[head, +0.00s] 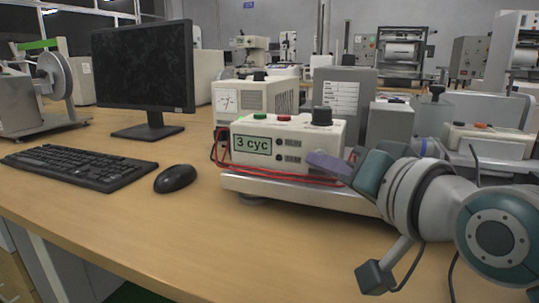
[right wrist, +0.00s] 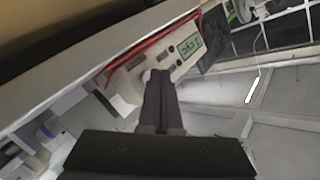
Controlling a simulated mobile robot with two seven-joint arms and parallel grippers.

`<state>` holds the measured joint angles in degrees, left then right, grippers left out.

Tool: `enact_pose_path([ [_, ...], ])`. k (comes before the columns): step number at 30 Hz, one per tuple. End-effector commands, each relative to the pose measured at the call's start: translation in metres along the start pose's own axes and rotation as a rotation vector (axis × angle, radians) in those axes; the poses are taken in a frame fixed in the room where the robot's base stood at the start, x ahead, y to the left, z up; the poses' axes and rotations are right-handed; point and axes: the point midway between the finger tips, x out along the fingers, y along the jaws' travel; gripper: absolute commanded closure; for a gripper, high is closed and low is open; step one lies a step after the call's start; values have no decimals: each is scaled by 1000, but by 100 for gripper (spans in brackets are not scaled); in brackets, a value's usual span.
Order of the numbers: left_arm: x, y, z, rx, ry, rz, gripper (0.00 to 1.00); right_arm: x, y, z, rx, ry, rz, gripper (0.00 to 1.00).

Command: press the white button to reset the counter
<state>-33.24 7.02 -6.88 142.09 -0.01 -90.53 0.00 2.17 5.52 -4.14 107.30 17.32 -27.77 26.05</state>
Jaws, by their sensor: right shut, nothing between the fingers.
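The counter box (head: 313,132) is a cream unit on a light base, with a green display (head: 252,145) reading "3 cyc". Its top carries a green button (head: 260,116), a red button (head: 284,118) and a dark knob (head: 322,116). My right gripper (head: 316,160) is shut and empty, its fingertips in front of the panel's right part. In the right wrist view, a pale round spot, apparently the white button (right wrist: 146,75), sits right beside the fingertips (right wrist: 158,78). I cannot tell whether they touch. In the head view the white button is not visible. My left gripper is not in view.
A monitor (head: 143,70), keyboard (head: 78,166) and mouse (head: 175,178) stand left on the wooden desk (head: 190,225). Red cables (head: 285,177) run along the box's lower front. Other instruments crowd behind and to the right. The desk's front middle is clear.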

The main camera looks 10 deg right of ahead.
Motion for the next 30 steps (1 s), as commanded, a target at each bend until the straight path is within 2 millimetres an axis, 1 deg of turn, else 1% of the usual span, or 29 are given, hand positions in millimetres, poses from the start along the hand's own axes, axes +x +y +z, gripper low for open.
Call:
enact_pose_path([
  [19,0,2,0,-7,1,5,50,6,4,-4,-1,1,-1,100],
  [30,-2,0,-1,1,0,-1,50,4,2,-4,0,1,0,100],
])
